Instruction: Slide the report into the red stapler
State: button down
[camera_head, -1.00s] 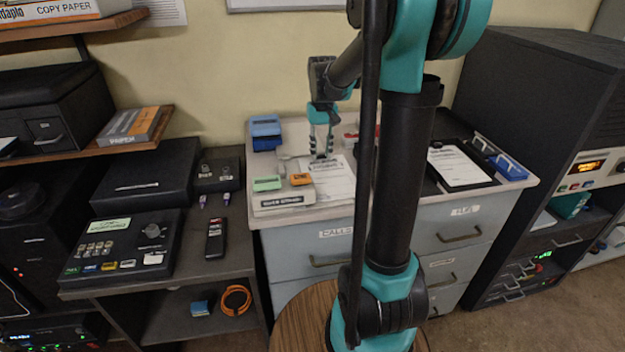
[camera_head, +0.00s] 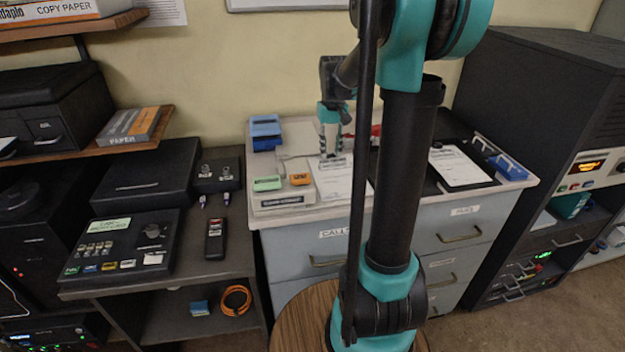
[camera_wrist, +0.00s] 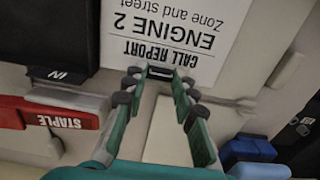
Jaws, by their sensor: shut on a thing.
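The report (camera_head: 345,183) is a white printed sheet lying on the grey cabinet top. In the wrist view the report (camera_wrist: 185,30) reads "CALL REPORT ENGINE 2" upside down. My gripper (camera_head: 331,157) is low over its far edge. In the wrist view my gripper (camera_wrist: 160,73) is shut on that edge, by the heading. The red stapler (camera_head: 375,130) is behind and right of the gripper, partly hidden by my arm. In the wrist view the red stapler (camera_wrist: 55,118), labelled "STAPLE", lies to the left, apart from the report.
A black tray (camera_wrist: 50,35) marked "IN" borders the report's left side in the wrist view. A blue device (camera_head: 265,132) stands at the back left of the cabinet. Green (camera_head: 267,183) and orange (camera_head: 300,179) items sit at front left. A clipboard (camera_head: 458,167) lies right.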

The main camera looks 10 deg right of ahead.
jog(key=shift+r, duration=3.75)
